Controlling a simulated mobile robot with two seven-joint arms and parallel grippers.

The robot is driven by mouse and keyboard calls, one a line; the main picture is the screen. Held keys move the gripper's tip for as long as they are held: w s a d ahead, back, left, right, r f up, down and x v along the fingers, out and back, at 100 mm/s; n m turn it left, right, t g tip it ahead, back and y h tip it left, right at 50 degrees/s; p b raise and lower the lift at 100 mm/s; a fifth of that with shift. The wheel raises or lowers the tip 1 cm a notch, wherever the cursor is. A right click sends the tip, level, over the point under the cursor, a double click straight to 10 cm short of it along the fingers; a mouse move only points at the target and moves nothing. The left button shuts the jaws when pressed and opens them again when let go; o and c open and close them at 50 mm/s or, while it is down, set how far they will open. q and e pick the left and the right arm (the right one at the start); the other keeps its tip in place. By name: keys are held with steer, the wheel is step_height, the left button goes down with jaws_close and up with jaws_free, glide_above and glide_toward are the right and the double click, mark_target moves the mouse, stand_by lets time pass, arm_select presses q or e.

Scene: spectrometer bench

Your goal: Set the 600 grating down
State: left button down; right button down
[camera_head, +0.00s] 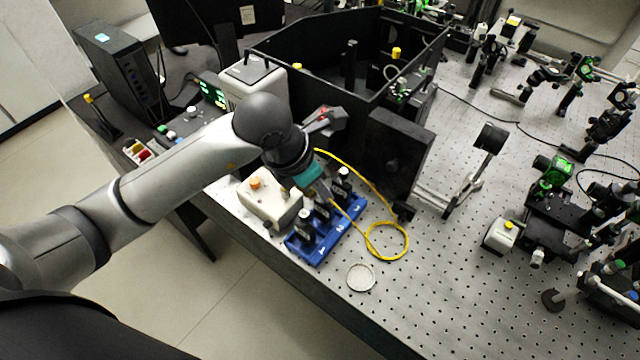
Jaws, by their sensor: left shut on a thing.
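The blue rack (313,249) lies on the bench near its front edge, with white marks along its front. Several small dark mounted pieces stand in it, such as a near one (305,228) and a far one (344,180). My left gripper (322,201) points down over the middle of the rack. It is shut on a small dark piece, apparently the 600 grating, mostly hidden by the fingers and wrist. I cannot read its label or tell whether it touches the rack. My right gripper is not in view.
A white box with an orange knob (266,200) stands left of the rack. A yellow fibre (404,242) loops on its right. A round pale dish (361,278) lies in front. A black panel (396,155) stands behind; the perforated bench (440,290) is clear at front right.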

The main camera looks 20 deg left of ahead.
arm_select(q)
steer(key=c, duration=1.2)
jaws_free()
steer(key=shift+f, duration=0.2)
steer(key=shift+c, duration=0.2)
steer(key=o, duration=0.5)
steer(key=shift+r, duration=0.2)
steer(key=v, duration=1.2)
steer(key=shift+p, duration=0.35)
